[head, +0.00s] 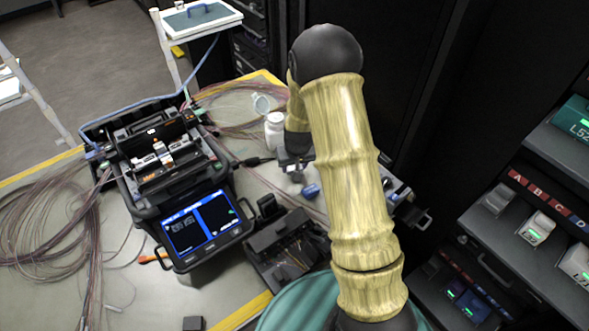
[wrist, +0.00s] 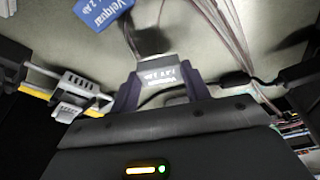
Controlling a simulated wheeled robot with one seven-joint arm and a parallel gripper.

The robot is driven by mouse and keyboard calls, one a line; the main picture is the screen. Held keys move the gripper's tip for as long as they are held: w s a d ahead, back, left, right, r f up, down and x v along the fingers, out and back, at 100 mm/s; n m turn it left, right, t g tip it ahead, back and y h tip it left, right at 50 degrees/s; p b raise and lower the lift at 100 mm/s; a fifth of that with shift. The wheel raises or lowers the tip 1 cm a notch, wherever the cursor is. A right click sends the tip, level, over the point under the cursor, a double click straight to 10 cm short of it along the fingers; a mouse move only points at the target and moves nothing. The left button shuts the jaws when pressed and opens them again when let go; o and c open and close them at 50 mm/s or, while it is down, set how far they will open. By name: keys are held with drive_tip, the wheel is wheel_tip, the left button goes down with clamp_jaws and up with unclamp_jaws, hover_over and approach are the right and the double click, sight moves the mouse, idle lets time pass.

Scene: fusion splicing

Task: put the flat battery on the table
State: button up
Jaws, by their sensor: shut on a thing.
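In the wrist view my gripper (wrist: 163,90) is shut on a dark grey battery block (wrist: 158,74) with white print, which sits between the two purplish fingers. It is over the pale tabletop (wrist: 190,55), with a dark patch just beyond it that looks like its shadow. I cannot tell whether it touches the table. No charge light shows on it, so its charge cannot be read. In the head view my arm hides most of the gripper and the battery. The table (head: 130,292) lies below and left of my arm.
A blue labelled pack (wrist: 102,12) lies beyond the gripper. The fusion splicer (head: 170,185) with its lit screen stands left, among loose fibres (head: 50,230). A black tool tray (head: 280,248) and a white bottle (head: 274,130) are near my arm. A lit charging rack (head: 530,225) stands right.

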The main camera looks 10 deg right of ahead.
drive_tip(key=shift+f, duration=1.1)
drive_tip(key=shift+f, duration=0.15)
drive_tip(key=o, duration=1.1)
drive_tip(key=v, duration=1.2)
drive_tip(key=shift+w, duration=0.1)
drive_tip(key=shift+r, duration=0.25)
